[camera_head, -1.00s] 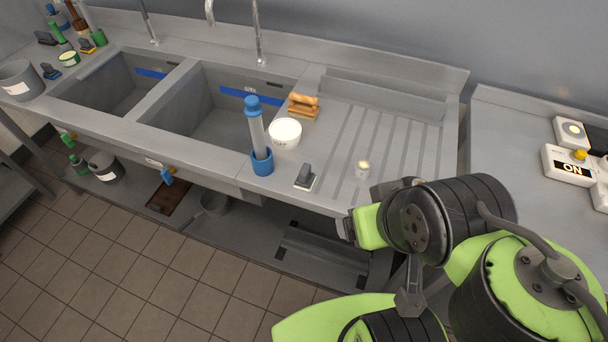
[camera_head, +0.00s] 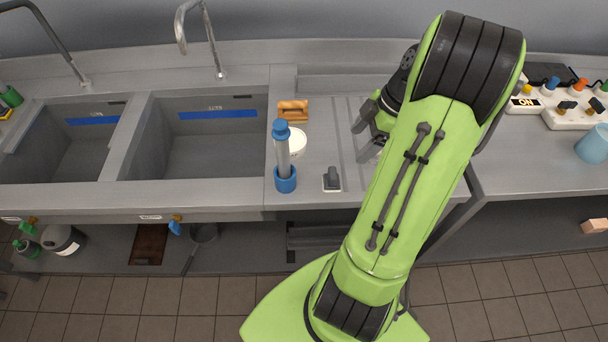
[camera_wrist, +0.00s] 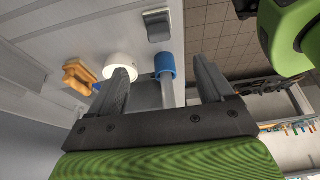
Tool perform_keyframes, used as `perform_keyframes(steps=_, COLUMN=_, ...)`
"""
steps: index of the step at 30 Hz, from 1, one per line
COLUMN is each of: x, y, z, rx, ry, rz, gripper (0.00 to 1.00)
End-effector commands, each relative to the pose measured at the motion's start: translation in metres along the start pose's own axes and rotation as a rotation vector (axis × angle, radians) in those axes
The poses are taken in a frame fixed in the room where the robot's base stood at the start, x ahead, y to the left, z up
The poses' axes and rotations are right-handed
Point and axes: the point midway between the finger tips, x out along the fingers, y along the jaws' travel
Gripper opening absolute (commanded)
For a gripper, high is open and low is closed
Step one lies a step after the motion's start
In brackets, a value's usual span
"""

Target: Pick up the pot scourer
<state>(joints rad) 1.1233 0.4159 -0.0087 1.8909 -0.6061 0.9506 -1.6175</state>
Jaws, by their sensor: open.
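No item is plainly marked as the pot scourer. A small grey-handled piece with a pale base (camera_head: 332,180) lies near the drainboard's front edge; it also shows in the wrist view (camera_wrist: 157,25). A wooden brush-like block (camera_head: 293,110) lies further back and shows at the wrist view's left (camera_wrist: 78,76). I cannot tell if either is the scourer. My gripper (camera_head: 362,135) is open and empty over the drainboard, right of both, pointing left. In the wrist view the gripper (camera_wrist: 161,68) has its fingers apart, with the blue holder seen beyond them.
A white bowl (camera_head: 297,142) and a blue-topped clear tube in a blue holder (camera_head: 285,180) stand between the sinks and my gripper. Two sink basins (camera_head: 215,150) and tall taps lie left. A switch box (camera_head: 524,104) and blue cup (camera_head: 593,145) stand on the right counter.

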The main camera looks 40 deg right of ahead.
Motion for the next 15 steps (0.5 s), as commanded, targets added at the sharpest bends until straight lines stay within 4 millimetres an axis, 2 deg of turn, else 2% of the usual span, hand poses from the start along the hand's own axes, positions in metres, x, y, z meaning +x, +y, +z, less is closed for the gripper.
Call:
perform_keyframes(steps=2, x=0.007, y=0.000, z=0.003, rx=-0.008, ry=0.007, rz=-0.001, gripper=0.81)
perform_keyframes(steps=12, x=0.090, y=-0.001, z=0.001, rx=-0.008, ry=0.006, rz=-0.006, gripper=0.81)
perform_keyframes(steps=15, x=0.103, y=0.000, z=0.002, rx=-0.006, ry=0.005, rz=-0.003, gripper=0.81)
